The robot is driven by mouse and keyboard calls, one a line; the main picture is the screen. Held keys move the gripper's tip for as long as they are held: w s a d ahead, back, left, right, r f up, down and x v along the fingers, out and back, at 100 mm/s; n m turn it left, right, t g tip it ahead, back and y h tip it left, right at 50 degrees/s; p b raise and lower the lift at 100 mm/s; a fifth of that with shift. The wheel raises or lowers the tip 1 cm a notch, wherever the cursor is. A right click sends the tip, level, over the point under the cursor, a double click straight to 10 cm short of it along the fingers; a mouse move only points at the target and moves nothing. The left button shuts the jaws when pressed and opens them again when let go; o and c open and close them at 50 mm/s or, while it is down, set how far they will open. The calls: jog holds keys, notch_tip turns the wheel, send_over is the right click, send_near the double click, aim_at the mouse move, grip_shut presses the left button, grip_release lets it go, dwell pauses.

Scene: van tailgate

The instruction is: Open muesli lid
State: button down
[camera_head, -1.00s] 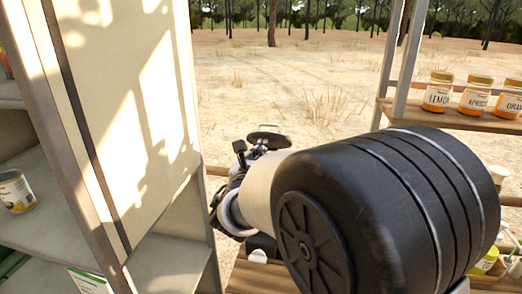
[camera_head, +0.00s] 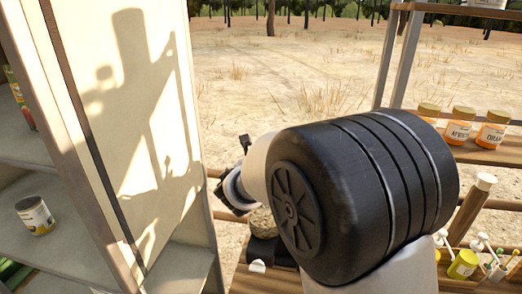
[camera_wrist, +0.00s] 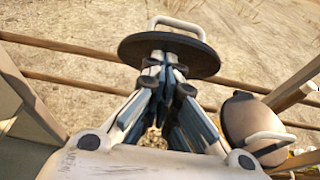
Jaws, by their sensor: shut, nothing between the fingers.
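My gripper (camera_wrist: 166,62) is shut and empty in the wrist view, its fingertips in front of a dark round lid-like disc (camera_wrist: 205,55) with a pale handle. I cannot tell if they touch. At lower right of that view is a brownish rounded container (camera_wrist: 245,112) with a pale loop handle; no label shows, so I cannot tell if it is the muesli. In the head view my black arm joint covers much of the middle and hides the fingertips. A tan, rough-textured thing (camera_head: 262,221) shows just below my wrist, partly hidden.
A tall cabinet (camera_head: 130,120) with shelves and a can (camera_head: 34,215) stands at left. Orange jars (camera_head: 458,130) stand on the right shelf. Wooden rails cross behind the disc; open sandy ground lies beyond.

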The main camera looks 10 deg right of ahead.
jog(key=shift+w+d+r+g+y+p, duration=0.35)
jog(key=shift+w+r+g+p, duration=0.35)
jog(key=shift+p, duration=1.55)
jog(key=shift+w+d+r+g+y+p, duration=0.4)
jog(key=shift+w+g+p, duration=0.3)
jog(key=shift+p, duration=1.5)
jog(key=shift+w+r+h, duration=0.1)
jog(key=shift+w+h, duration=0.1)
jog(key=shift+h, duration=0.05)
jog(key=shift+a, duration=0.1)
